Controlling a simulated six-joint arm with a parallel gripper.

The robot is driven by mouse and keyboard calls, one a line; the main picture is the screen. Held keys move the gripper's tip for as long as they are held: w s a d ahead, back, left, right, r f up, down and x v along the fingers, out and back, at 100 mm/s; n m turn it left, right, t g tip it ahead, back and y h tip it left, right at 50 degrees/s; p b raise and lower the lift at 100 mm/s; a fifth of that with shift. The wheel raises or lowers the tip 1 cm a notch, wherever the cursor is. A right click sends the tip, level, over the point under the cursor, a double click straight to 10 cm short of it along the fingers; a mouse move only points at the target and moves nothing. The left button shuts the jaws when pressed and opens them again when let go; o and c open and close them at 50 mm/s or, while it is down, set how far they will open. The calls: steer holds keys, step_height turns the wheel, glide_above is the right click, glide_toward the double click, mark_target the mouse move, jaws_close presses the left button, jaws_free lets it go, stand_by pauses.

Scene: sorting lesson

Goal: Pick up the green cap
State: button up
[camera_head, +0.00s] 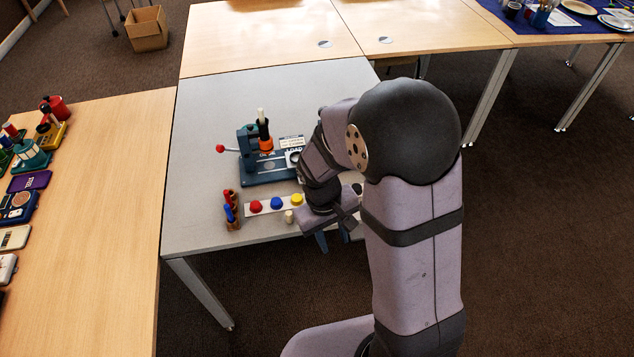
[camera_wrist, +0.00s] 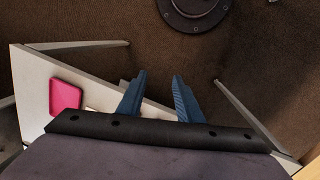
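I cannot make out a green cap for certain in either view; my arm hides part of the table's right side. A red cap (camera_head: 256,206), a blue cap (camera_head: 277,203) and a yellow cap (camera_head: 296,200) sit in a row on a white strip (camera_head: 266,209). My gripper (camera_head: 333,240) is at the table's front edge, to the right of and in front of the yellow cap. In the wrist view my gripper (camera_wrist: 160,82) has its two blue fingers apart, with nothing between them.
A blue-green press (camera_head: 267,165) with a red-knobbed lever stands behind the caps. A wooden holder (camera_head: 232,212) with red and blue pieces is left of them. A small cream peg (camera_head: 289,216) stands near the yellow cap. The wrist view shows a pink tray (camera_wrist: 65,96).

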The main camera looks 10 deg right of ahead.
steer(key=w, duration=0.2)
steer(key=w+m+t, duration=0.1)
steer(key=w, duration=0.2)
steer(key=w+r+t, duration=0.1)
steer(key=w, duration=0.2)
steer(key=shift+r, duration=0.1)
steer(key=shift+w+a+r+m+t, duration=0.1)
steer(key=shift+w+m+t, duration=0.35)
steer(key=shift+w+m, duration=0.6)
steer(key=shift+w+a+r+m+t, duration=0.15)
steer(key=shift+w+m+t, duration=0.25)
steer(key=shift+w+m, duration=0.7)
steer(key=shift+w+a+r+m+t, duration=0.1)
steer(key=shift+w+m+t, duration=0.5)
steer(key=shift+w, duration=0.7)
steer(key=shift+s+a+x, duration=0.15)
steer(key=shift+x, duration=0.8)
steer(key=shift+s+a+x, duration=0.15)
steer(key=shift+x, duration=1.6)
jaws_close()
